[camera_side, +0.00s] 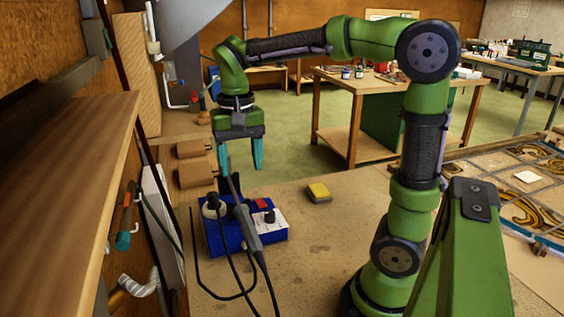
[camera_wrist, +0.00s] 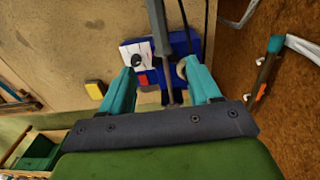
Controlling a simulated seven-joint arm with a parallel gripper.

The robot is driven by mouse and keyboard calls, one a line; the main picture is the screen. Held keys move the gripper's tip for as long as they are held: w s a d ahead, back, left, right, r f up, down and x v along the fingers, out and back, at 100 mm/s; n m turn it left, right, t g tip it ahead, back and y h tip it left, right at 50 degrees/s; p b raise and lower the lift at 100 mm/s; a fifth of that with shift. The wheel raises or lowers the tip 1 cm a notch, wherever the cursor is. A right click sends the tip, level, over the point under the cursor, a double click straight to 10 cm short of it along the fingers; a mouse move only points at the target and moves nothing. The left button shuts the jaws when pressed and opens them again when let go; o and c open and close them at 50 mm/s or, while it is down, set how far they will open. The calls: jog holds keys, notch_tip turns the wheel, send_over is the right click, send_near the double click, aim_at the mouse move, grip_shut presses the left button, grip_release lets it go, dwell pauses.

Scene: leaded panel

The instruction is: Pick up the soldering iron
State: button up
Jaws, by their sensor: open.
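The soldering iron (camera_side: 246,226) has a dark grey handle and leans at a slant at the blue soldering station (camera_side: 226,236), with its cable running down toward the front. In the wrist view the iron (camera_wrist: 160,45) runs down from the top edge to between the fingers. My gripper (camera_side: 240,168) points down, its two teal fingers apart, at the upper end of the iron. In the wrist view my gripper (camera_wrist: 158,82) is open with a finger on each side of the iron. I cannot tell whether either finger touches it.
A yellow sponge (camera_side: 319,192) lies on the bench right of the station. Cardboard boxes (camera_side: 196,165) stand behind it on the left. The leaded panel (camera_side: 515,185) lies at the right. The bench (camera_side: 325,235) is clear between the station and my arm's base.

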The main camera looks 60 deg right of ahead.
aim_at(244, 216)
notch_tip(244, 216, down, 15)
jog(key=shift+r, duration=0.15)
dwell(0.4)
jog(key=shift+c, duration=0.3)
jog(key=shift+r, duration=0.1)
grip_shut()
